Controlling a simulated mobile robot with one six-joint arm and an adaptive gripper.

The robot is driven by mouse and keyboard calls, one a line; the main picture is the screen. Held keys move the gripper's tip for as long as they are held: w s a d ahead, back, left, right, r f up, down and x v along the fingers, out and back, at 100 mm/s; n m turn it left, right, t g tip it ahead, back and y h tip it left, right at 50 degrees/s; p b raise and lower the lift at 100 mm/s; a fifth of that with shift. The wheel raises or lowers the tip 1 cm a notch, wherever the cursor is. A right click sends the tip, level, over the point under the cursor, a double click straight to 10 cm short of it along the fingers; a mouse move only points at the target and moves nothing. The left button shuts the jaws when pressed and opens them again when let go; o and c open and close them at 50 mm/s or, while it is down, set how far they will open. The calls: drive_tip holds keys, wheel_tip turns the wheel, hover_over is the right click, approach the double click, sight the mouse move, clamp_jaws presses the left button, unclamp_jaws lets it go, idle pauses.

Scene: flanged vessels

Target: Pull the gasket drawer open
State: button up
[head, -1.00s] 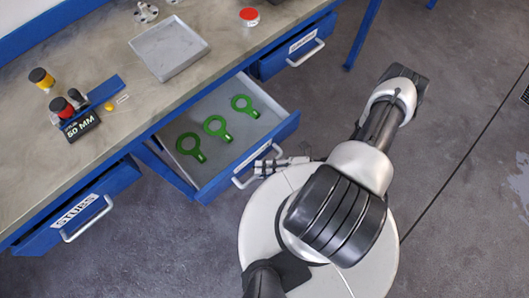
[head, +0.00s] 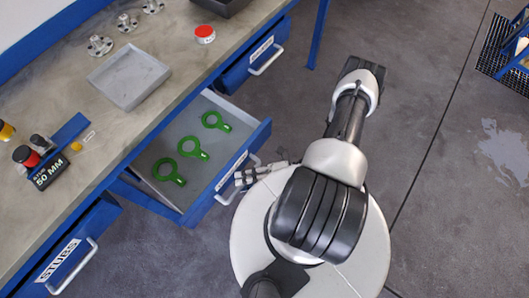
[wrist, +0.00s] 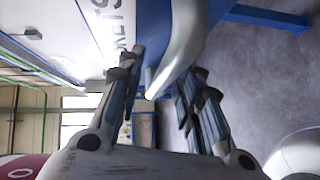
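The gasket drawer (head: 232,183) is blue-fronted with a grey inside and stands well out from the bench. Three green ring gaskets with tabs (head: 193,148) lie in it. Its pale bar handle (head: 222,200) is on the front face. My gripper (head: 240,179) is at the middle of this handle. In the wrist view the handle (wrist: 180,45) passes between the two dark fingers of my gripper (wrist: 163,85). The fingers stand apart, with a gap visible beside the bar. Part of the drawer label shows behind the left finger.
The STUBS drawer (head: 70,257) is at lower left, and another blue drawer (head: 250,62) is at the bench's far end.

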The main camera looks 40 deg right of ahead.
drive_tip(key=v, duration=1.2)
